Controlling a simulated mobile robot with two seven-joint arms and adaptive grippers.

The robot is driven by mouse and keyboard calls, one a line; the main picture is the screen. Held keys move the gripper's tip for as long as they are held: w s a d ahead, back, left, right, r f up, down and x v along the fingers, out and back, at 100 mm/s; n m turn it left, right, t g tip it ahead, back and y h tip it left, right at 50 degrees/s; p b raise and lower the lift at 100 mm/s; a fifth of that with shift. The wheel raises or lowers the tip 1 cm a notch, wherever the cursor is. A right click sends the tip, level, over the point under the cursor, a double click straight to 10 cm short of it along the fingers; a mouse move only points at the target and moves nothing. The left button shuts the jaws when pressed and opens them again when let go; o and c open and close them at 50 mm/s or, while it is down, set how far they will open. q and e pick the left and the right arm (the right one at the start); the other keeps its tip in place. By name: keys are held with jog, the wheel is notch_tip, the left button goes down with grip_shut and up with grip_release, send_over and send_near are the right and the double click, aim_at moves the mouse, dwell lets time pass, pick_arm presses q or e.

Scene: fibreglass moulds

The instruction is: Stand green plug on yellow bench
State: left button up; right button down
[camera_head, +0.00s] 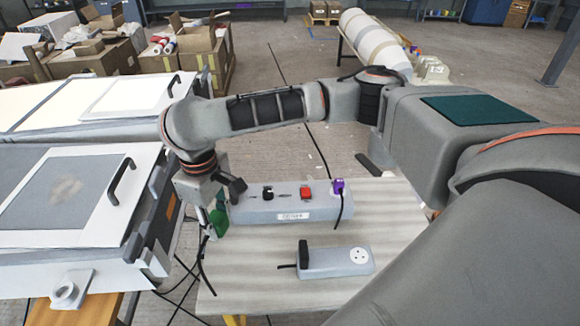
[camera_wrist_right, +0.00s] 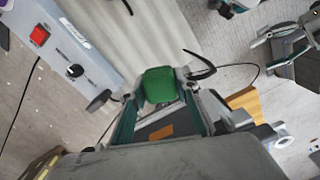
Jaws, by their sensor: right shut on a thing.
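The green plug (camera_head: 221,213) is held between the fingers of my right gripper (camera_head: 212,212), by the left end of the long grey socket box. In the right wrist view the green plug (camera_wrist_right: 160,85) sits between the two fingertips, and a black cord curves beside it. The bench (camera_head: 330,272) has a pale streaked top and a yellow leg (camera_head: 235,320) showing at the front. The plug is over or beside the bench's left edge; its height above the top is hard to tell.
The long grey socket box (camera_head: 285,208) on the bench carries a red switch (camera_head: 306,193) and a purple plug (camera_head: 338,186). A smaller grey socket block (camera_head: 345,262) lies in front. Grey moulds (camera_head: 60,215) stand at the left. The bench's front left is bare except for black cord.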

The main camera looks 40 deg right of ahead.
jog(key=shift+f, duration=0.3)
jog(key=b, duration=0.4)
send_over(233, 272)
notch_tip(233, 272, down, 14)
jog(key=shift+s+f, duration=0.1)
jog(key=shift+f, duration=0.1)
notch_tip(233, 272, down, 5)
jog(key=shift+b, duration=1.1)
jog(key=shift+f, duration=0.15)
jog(key=c, duration=1.6)
grip_release()
jog(key=shift+o, duration=0.2)
